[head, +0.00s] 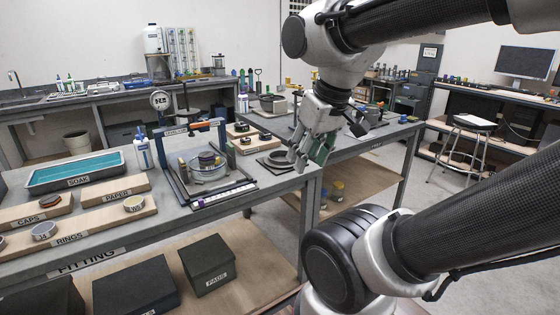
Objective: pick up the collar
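No item in view is labelled as a collar, so I cannot tell for sure which one it is. A dark ring-shaped piece (280,158) lies on a dark square plate at the right end of the fitting bench. My gripper (311,162) points down just right of that piece, over the bench's right corner. A green part shows at its fingers; I cannot tell if it is a pad or something held. Light rings sit on the RINGS board: one marked J4 (44,231) and one marked W9 (134,204).
The fitting bench (236,205) also carries a blue SOAK tray (76,174), a white bottle (143,152) and a framed press (199,165) with a glass dish. Another bench (365,141) stands behind my gripper. A stool (474,122) stands at right.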

